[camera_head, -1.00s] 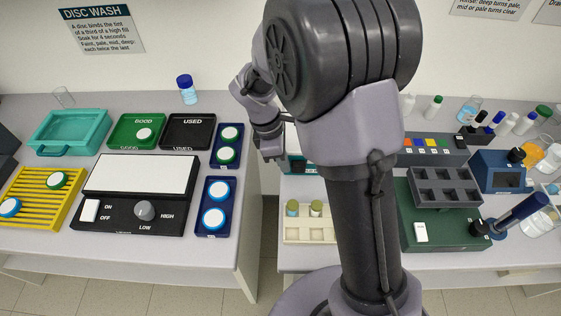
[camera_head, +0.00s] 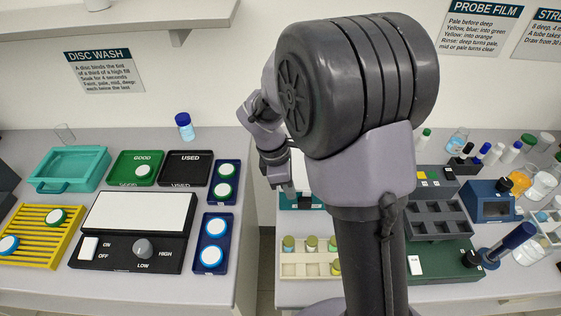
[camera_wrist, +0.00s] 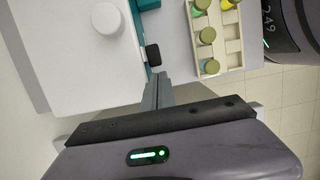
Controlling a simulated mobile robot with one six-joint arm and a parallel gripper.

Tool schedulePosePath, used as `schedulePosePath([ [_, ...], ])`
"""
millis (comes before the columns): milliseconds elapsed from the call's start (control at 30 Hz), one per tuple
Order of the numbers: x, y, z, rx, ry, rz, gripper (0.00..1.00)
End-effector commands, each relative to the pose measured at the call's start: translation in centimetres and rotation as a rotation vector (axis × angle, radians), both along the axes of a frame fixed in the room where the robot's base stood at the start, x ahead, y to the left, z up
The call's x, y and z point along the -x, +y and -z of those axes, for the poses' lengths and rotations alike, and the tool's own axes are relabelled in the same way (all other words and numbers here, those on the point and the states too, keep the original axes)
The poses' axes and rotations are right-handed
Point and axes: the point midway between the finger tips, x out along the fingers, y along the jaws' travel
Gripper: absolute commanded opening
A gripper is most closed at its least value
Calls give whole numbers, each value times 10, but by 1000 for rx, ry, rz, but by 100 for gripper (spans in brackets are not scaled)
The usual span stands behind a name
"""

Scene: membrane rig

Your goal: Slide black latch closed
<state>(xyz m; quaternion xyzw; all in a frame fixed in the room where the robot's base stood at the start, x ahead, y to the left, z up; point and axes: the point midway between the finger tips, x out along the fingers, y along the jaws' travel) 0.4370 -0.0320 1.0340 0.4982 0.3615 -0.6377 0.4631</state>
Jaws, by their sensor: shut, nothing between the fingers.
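The black latch (camera_wrist: 153,55) is a small dark block at the edge of a white-topped device (camera_wrist: 60,60) with teal sides in the wrist view. My gripper (camera_wrist: 160,76) is shut and empty. Its fingertips are close to the latch, just below it in the picture; I cannot tell whether they touch it. In the head view my gripper (camera_head: 287,188) is over the teal device (camera_head: 303,203), which my arm mostly hides. The latch cannot be made out there.
A cream rack (camera_wrist: 222,45) with olive-capped vials stands beside the device. A round white knob (camera_wrist: 107,18) is on the device's top. A gap separates the two tables.

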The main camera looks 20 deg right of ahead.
Motion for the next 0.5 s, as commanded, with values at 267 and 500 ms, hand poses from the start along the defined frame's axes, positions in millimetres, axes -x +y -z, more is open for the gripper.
schedulePosePath([
  [267, -6, 18, -73, 0, -5, -2, 0],
  [500, -10, 29, -115, -1, -3, -2, 0],
])
